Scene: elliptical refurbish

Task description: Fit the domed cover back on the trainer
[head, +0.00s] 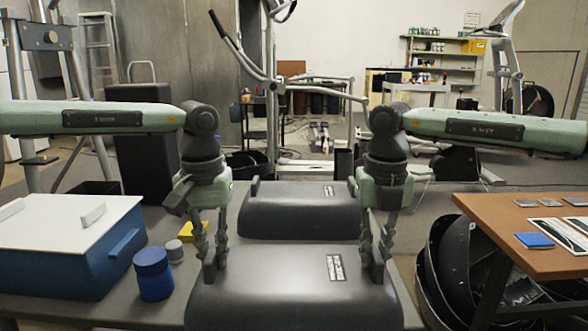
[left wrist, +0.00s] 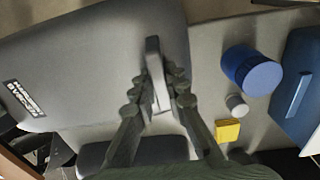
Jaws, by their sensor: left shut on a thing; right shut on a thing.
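A dark grey domed cover (head: 275,300) with a small label lies nearest me in the head view. My left gripper (head: 211,256) is shut on the upright handle at its left end. My right gripper (head: 377,254) is shut on the handle at its right end. The left wrist view shows the cover (left wrist: 85,60) and the left fingers (left wrist: 157,88) around the grey handle. A similar dark domed housing (head: 300,212) lies just behind. An elliptical trainer frame (head: 272,90) stands further back. Whether the cover is resting or lifted, I cannot tell.
On the grey bench (head: 120,310) at left are a white-lidded blue box (head: 60,260), a blue jar (head: 153,274), a small grey cylinder (head: 175,251) and a yellow block (head: 190,231). A brown table (head: 480,225) stands right, with dark curved shells (head: 450,270) beneath it.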

